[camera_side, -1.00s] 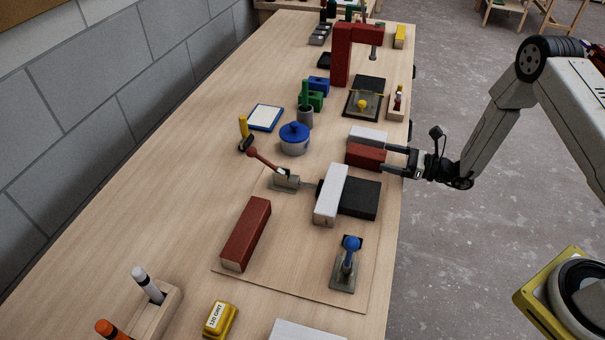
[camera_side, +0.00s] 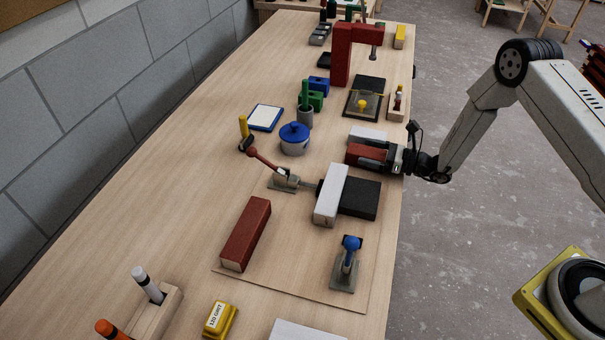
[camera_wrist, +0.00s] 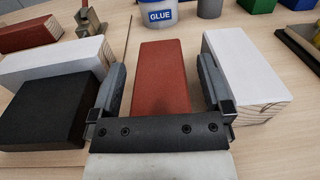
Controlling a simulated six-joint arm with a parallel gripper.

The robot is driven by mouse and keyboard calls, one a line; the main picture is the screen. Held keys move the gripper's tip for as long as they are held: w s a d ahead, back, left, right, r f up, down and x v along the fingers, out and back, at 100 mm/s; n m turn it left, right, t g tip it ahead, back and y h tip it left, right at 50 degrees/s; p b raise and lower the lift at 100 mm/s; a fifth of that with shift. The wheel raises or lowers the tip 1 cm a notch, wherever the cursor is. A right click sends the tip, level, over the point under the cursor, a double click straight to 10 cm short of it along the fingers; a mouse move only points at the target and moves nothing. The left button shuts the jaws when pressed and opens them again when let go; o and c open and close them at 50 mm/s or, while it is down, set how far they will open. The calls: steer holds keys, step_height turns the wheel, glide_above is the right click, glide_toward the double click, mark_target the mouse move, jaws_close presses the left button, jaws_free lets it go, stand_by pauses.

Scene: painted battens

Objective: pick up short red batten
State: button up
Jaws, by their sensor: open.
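The short red batten (camera_side: 355,153) lies on the bench near its right edge in the side view, beside a white batten. In the wrist view the red batten (camera_wrist: 161,78) runs away from me between the two fingers. My gripper (camera_side: 372,158) is low at the bench edge, with its fingers around the near part of the red batten. In the wrist view my gripper (camera_wrist: 161,92) is open, with one finger on each side of the batten. A gap shows at the left finger; the right finger sits between the red batten and the white batten (camera_wrist: 245,72).
A black block (camera_side: 360,198) with a white batten (camera_side: 331,194) lies close by. A longer red batten (camera_side: 246,234) lies further forward. A blue-lidded glue pot (camera_side: 294,139) stands beyond the fingertips. A toggle clamp (camera_side: 286,180) sits left of the black block.

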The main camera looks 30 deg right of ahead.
steer(key=c, duration=1.3)
steer(key=shift+r, duration=0.15)
steer(key=shift+r, duration=1.1)
steer(key=s+r, duration=1)
steer(key=s, duration=0.4)
steer(key=shift+r, duration=0.3)
